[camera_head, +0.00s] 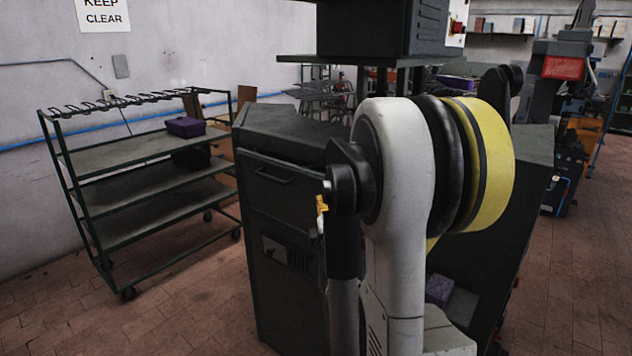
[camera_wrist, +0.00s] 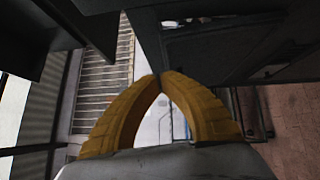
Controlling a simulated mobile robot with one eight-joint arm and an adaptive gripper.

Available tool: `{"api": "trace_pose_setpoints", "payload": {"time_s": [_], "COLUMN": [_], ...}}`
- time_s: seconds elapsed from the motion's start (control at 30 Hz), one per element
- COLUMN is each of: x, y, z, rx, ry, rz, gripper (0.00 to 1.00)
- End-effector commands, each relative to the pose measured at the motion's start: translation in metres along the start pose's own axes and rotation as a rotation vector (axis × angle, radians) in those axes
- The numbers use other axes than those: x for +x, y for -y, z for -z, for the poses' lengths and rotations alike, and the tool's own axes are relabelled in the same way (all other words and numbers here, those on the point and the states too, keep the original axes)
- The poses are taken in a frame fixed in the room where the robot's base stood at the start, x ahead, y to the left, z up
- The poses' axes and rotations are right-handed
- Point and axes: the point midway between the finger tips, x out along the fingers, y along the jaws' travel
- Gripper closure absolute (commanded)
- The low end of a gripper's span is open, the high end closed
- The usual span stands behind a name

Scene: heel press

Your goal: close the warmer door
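The dark cabinet (camera_head: 290,125) stands in the middle of the head view, behind my arm. Its front has an upper panel with a bar handle (camera_head: 273,176); I cannot tell for sure that this is the warmer door, or whether it is ajar. My gripper (camera_wrist: 160,77) shows in the wrist view with its two yellow fingers meeting at the tips, holding nothing visible. A dark panel (camera_wrist: 215,45) lies beyond the fingertips to the upper right; I cannot tell whether they touch it. My arm hides the cabinet's right part in the head view.
A green shelf rack (camera_head: 130,150) with a purple box (camera_head: 186,127) stands at the left. A dark machine head (camera_head: 380,28) rises above the cabinet. Brick-tiled floor (camera_head: 205,285) is clear between rack and cabinet. Other equipment (camera_head: 565,65) stands at the back right.

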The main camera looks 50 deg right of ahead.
Motion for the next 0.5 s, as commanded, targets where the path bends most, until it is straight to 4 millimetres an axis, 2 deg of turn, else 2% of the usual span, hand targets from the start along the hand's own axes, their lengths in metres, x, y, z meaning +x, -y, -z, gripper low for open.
{"api": "trace_pose_setpoints", "payload": {"time_s": [0.4,0.5], "x": [0.088,0.09], "y": [0.001,0.0], "z": [-0.001,-0.006], "rx": [0.0,-0.002], "ry": [0.0,0.001], "rz": [-0.001,-0.003], "gripper": [1.0,1.0]}}
